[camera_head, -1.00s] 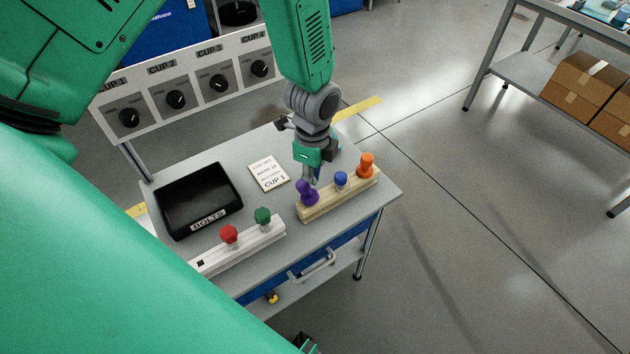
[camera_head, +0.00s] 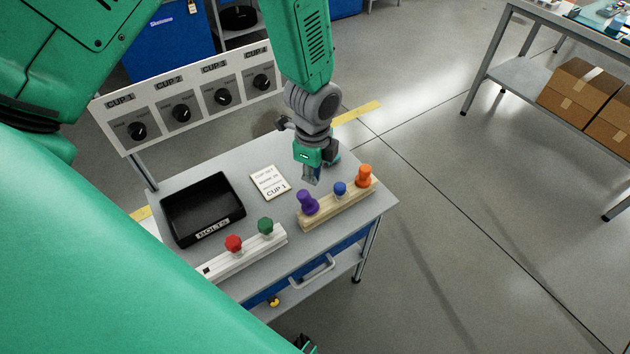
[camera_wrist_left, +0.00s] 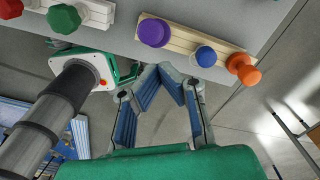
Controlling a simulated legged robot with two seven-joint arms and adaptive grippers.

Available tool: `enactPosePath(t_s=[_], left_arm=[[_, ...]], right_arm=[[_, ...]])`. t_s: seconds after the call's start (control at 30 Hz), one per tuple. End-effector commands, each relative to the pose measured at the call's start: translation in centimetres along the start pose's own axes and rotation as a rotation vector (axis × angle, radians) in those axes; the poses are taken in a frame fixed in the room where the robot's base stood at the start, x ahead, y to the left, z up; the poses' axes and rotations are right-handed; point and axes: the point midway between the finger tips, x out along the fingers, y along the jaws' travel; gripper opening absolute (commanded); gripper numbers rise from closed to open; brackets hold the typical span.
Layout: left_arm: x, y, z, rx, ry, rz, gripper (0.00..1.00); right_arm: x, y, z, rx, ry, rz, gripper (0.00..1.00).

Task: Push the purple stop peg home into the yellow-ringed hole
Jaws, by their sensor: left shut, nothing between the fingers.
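The purple peg (camera_head: 307,203) stands at the left end of a pale wooden block (camera_head: 337,211) on the grey bench, its wide head up. It also shows in the left wrist view (camera_wrist_left: 154,32). Its lower part is partly hidden, and I cannot make out a yellow ring or how deep it sits. My left gripper (camera_head: 312,179) is shut and empty, just behind and above the peg, with a small gap apparent between them. Its fingers meet in the left wrist view (camera_wrist_left: 166,72), apart from the peg.
A blue knob (camera_head: 339,188) and an orange knob (camera_head: 365,176) share the wooden block. A white block (camera_head: 247,251) carries red and green knobs in front. A black BOLTS tray (camera_head: 203,208) and a CUP 1 card (camera_head: 270,182) stand left. The dial panel (camera_head: 190,98) rises behind.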

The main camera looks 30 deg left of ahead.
Motion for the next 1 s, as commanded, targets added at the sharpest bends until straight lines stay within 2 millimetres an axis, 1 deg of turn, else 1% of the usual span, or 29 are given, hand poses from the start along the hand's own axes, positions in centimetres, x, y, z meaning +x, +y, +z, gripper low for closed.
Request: enactPosePath(t_s=[0.17,0.2,0.27,0.57,0.67,0.77,1.0], left_arm=[[0.0,0.0,0.0,0.0,0.0,0.001,0.0],[0.1,0.0,0.0,0.0,0.0,0.001,0.02],[0.1,0.0,0.0,0.0,0.0,0.0,0.23],[0.0,0.0,0.0,0.0,0.0,0.0,0.23],[-0.5,0.0,0.0,0.0,0.001,-0.001,0.23],[-1.8,-0.1,0.0,0.0,0.001,-0.003,0.23],[-7.0,-0.2,0.0,0.0,0.002,-0.005,0.23]], right_arm=[[0.0,0.0,0.0,0.0,0.0,0.0,0.4],[0.0,0.0,0.0,0.0,0.0,0.0,0.4],[0.0,0.0,0.0,0.0,0.0,0.0,0.4],[0.0,0.0,0.0,0.0,0.0,0.0,0.4],[0.0,0.0,0.3,0.0,0.002,0.0,0.4],[-0.1,0.0,0.3,0.0,0.002,0.0,0.4],[-0.1,0.0,0.3,0.0,0.003,0.0,0.4]])
